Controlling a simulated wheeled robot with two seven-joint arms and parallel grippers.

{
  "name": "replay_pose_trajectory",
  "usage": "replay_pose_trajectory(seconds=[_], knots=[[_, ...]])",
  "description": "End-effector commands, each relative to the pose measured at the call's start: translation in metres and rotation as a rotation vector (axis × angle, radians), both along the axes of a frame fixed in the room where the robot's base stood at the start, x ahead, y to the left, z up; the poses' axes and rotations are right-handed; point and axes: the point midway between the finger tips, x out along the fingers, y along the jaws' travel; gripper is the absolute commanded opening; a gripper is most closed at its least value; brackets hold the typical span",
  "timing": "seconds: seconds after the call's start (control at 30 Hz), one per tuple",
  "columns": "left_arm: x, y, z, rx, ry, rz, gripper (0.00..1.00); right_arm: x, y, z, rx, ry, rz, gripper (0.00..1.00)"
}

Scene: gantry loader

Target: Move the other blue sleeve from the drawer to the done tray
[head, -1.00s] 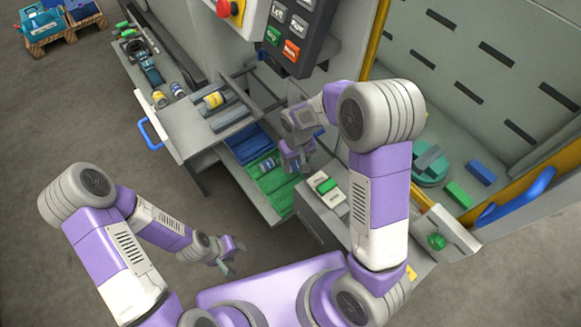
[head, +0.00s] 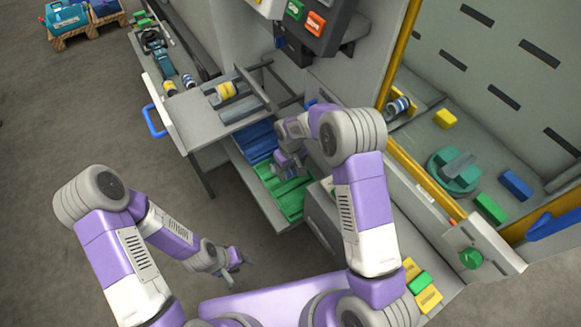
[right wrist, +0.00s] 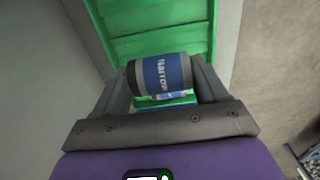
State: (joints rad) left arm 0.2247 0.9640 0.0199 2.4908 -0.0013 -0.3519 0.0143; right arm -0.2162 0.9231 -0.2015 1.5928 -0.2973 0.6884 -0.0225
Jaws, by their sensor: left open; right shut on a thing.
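My right gripper (right wrist: 162,88) is shut on a grey sleeve with a blue band (right wrist: 165,75). It holds the sleeve crosswise between its fingers, over a green tray (right wrist: 150,45). A small patch of light blue shows just behind the held sleeve; I cannot tell what it belongs to. In the head view the right gripper (head: 289,166) is over the tray area, where blue ribbed (head: 258,139) and green (head: 292,198) sections lie side by side; the arm hides the sleeve there. A drawer (head: 190,112) with a yellow-banded sleeve (head: 227,90) is pulled out. My left gripper (head: 232,262) is open and empty, away from everything.
The drawer's blue handle (head: 154,121) sticks out at left. A machine bay with a green round fixture (head: 452,172) and loose blocks lies right, behind a yellow frame (head: 400,55). A grey cabinet stands beside the green tray.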

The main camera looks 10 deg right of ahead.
Motion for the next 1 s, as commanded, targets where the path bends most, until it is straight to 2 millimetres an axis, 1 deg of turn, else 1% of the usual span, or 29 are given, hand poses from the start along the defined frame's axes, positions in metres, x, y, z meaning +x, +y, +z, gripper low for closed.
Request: replay_pose_trajectory(seconds=[0.03,0.1,0.7,0.83,1.0], knots=[[0.0,0.0,-0.005,0.0,0.0,0.0,0.43,0.0,0.0,-0.006,0.0,-0.001,0.0,0.33],[0.0,0.0,-0.009,0.0,0.0,0.0,0.43,0.0,0.0,-0.012,-0.001,0.0,-0.001,0.33],[0.0,0.0,-0.042,0.0,0.0,0.0,0.43,0.0,0.0,-0.059,-0.001,-0.001,-0.001,0.33],[0.0,0.0,-0.045,0.0,0.0,0.0,0.43,0.0,0.0,-0.065,-0.001,-0.001,0.0,0.33],[0.0,0.0,-0.046,0.0,0.0,0.0,0.43,0.0,0.0,-0.066,-0.001,-0.001,0.0,0.33]])
